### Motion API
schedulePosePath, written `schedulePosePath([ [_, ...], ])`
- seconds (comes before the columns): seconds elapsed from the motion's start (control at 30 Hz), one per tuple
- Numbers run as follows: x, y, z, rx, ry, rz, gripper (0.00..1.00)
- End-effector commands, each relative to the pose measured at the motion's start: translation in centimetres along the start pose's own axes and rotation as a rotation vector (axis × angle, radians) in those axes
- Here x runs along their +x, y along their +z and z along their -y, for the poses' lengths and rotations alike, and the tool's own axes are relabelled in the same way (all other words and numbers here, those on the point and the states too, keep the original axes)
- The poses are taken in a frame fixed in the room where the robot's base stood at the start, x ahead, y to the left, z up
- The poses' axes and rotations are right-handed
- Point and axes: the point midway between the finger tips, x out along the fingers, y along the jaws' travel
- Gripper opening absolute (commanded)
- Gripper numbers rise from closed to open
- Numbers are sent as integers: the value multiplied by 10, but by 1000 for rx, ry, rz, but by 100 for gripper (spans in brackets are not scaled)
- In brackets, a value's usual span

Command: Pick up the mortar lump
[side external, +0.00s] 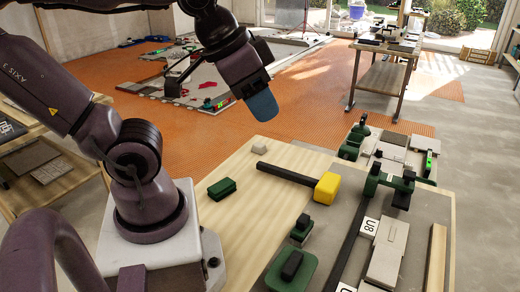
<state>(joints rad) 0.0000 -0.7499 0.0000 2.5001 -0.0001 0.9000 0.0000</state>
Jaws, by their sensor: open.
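A small pale grey lump (259,146), which looks like the mortar lump, sits on the wooden board (225,165) near its far edge. My gripper (263,107) hangs above and beyond the board, higher in the picture than the lump and apart from it. The gripper is open, with nothing seen in it. It is seen edge-on, so the near blue-grey finger covers the other one.
A yellow-headed mallet (327,186) lies just right of the lump. A green block (222,188) is to its left. Green-handled tools (390,182) and grey tiles (390,250) stand at the right. The board's front is clear.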

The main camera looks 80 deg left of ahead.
Motion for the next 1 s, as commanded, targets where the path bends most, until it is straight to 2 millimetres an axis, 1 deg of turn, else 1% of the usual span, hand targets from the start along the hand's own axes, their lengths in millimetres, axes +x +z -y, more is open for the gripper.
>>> schedulePosePath([
  [0.1, 0, 0, 0, 0, 0, 0, 43],
  [0.13, 0, 0, 0, 0, 0, 0, 47],
  [0.17, 0, 0, 0, 0, 0, 0, 54],
  [0.2, 0, 0, 0, 0, 0, 0, 63],
  [0.27, 0, 0, 0, 0, 0, 0, 77],
  [0.53, 0, 0, 0, -2, -1, 1, 77],
  [0.6, 4, 1, 1, -5, -3, 22, 77],
  [0.67, 12, 3, 2, -11, -4, 62, 77],
  [0.77, 32, 4, 7, -31, -8, 161, 77],
  [0.87, 56, 0, 20, -35, -39, 278, 77],
  [1.0, 92, -4, 48, 6, -109, 438, 77],
])
